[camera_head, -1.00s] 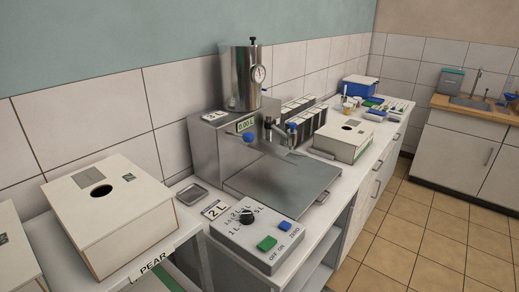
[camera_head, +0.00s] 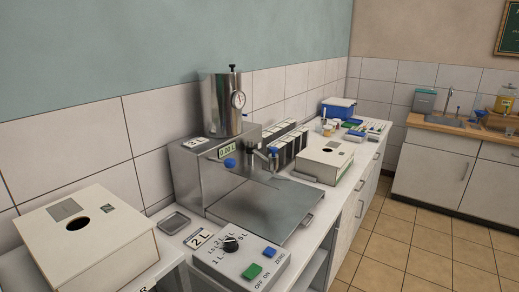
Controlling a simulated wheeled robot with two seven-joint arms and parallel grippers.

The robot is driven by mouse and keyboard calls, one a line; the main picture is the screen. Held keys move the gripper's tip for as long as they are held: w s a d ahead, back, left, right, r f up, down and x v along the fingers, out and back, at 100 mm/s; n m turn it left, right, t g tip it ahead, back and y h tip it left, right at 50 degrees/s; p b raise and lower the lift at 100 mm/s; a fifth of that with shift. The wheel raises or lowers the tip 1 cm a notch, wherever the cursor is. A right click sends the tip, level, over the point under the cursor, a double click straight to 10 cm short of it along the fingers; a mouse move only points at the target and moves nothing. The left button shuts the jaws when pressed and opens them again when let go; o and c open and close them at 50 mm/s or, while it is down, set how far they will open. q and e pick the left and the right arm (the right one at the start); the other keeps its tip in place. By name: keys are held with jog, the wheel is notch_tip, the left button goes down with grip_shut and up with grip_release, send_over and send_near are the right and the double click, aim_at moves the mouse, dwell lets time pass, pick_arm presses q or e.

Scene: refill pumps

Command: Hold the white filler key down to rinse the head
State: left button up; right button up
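The steel filler machine (camera_head: 192,180) stands on the counter with a cylindrical tank (camera_head: 218,108) and round gauge (camera_head: 238,99) on top. Its front has a small green-edged display (camera_head: 227,149), a blue knob (camera_head: 229,162) and a spout with a blue tip (camera_head: 272,151). A steel tray plate (camera_head: 275,207) lies below. In front is a grey control box (camera_head: 218,266) with a dark dial (camera_head: 230,243), a green key (camera_head: 252,271) and a blue key (camera_head: 269,251). I cannot make out a white key. Neither gripper shows.
A pale box with a round hole (camera_head: 130,235) stands at left; a similar box (camera_head: 325,157) stands beyond the machine. A small grey dish (camera_head: 174,223) and a "2 L" card (camera_head: 198,238) lie beside the machine. Tiled floor (camera_head: 400,250) is clear at right.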

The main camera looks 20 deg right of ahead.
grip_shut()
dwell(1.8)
